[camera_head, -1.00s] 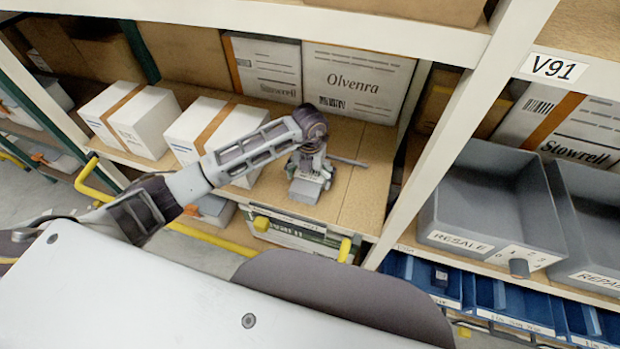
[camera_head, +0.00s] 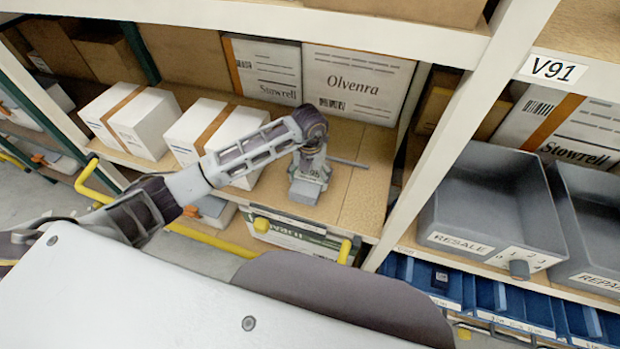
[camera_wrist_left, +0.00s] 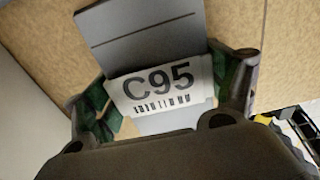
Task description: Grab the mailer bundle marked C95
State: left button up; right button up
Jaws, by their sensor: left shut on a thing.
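The mailer bundle marked C95 (camera_wrist_left: 155,30) is grey, with a white label reading C95 above a barcode. In the left wrist view it lies between the two green-padded fingers of my left gripper (camera_wrist_left: 165,95), which is shut on it. In the head view the bundle (camera_head: 305,192) shows as a small grey block at the end of my left arm, over the front part of the wooden shelf. My left gripper (camera_head: 308,172) hides part of it. I cannot tell whether it touches the shelf. My right gripper is not in view.
White boxes with brown bands (camera_head: 218,138) stand left of the gripper. A large Olvenra box (camera_head: 355,85) stands behind it. A white rack upright (camera_head: 460,130) rises to the right, with grey bins (camera_head: 490,200) beyond. Yellow rails (camera_head: 215,240) run below the shelf front.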

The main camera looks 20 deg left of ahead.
aim_at(310, 175)
pick_arm(q)
notch_tip(310, 175, up, 10)
jog(key=shift+f, duration=0.1)
dwell(0.4)
dwell(0.6)
